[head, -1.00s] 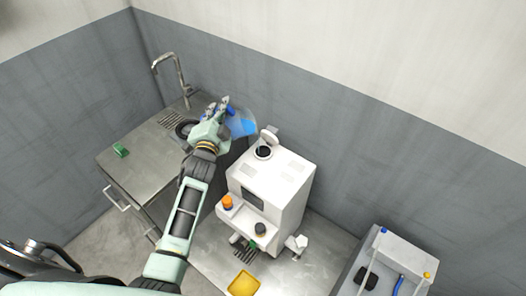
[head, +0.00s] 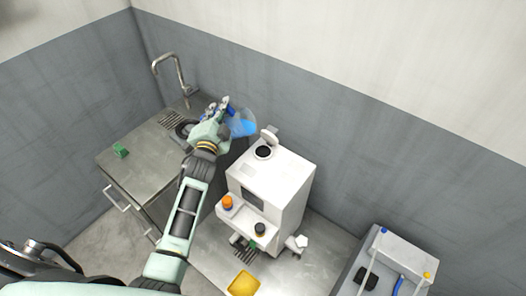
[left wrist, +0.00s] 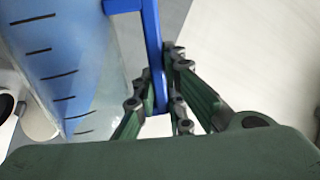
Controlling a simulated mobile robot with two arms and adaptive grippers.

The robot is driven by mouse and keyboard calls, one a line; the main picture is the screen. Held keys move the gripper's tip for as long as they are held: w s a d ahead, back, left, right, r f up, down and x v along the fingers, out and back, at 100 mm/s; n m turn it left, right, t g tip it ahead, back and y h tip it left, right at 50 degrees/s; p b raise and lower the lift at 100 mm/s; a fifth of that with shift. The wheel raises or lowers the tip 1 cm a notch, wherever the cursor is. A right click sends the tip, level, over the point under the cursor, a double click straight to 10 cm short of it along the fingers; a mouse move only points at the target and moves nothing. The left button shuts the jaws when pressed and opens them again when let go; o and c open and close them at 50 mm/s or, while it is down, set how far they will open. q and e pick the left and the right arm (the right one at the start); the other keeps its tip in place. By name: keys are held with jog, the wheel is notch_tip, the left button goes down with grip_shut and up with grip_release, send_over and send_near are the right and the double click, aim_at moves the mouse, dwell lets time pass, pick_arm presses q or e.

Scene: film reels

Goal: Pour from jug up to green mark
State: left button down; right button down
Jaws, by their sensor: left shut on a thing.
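A clear jug (head: 240,124) holding blue liquid is up beside the white machine (head: 285,190), near its back left corner. My left gripper (head: 222,107) is shut on its blue handle. In the left wrist view the jug (left wrist: 65,60) shows black scale lines, and the handle (left wrist: 153,50) stands between my gripper's fingers (left wrist: 163,95). The jug looks tilted. On the machine's top is a round dark opening (head: 264,152) with its white lid (head: 270,137) raised. The jug is apart from this opening. I cannot make out a green mark. My right gripper is not in view.
A steel counter (head: 140,160) with a tap (head: 172,72) and a small green block (head: 121,151) lies left. An orange knob (head: 227,202) and a dark knob (head: 260,229) are on the machine's front. A yellow tray (head: 243,284) lies before it. Another apparatus (head: 405,250) stands right.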

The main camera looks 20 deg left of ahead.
pick_arm(q)
jog(key=shift+w+d+r, duration=0.1)
jog(key=shift+d, duration=0.05)
jog(key=shift+d+m+b, duration=0.35)
jog(key=shift+m+b, duration=0.05)
jog(key=shift+m, duration=0.2)
jog(key=shift+d+f, duration=0.1)
jog(key=shift+f, duration=0.15)
dwell(2.9)
jog(key=shift+w+d+f+m+b, duration=0.15)
jog(key=shift+d+m+b, duration=0.3)
jog(key=shift+m, duration=0.15)
jog(key=shift+a, duration=0.15)
dwell(2.8)
jog(key=shift+s+a+r+n+p, duration=0.15)
jog(key=shift+a+r+n+p, duration=0.15)
jog(key=shift+a+n+p, duration=0.5)
jog(key=shift+s+a+r+n+p, duration=0.1)
jog(key=shift+a+r+n+p, duration=0.3)
jog(key=shift+n, duration=0.6)
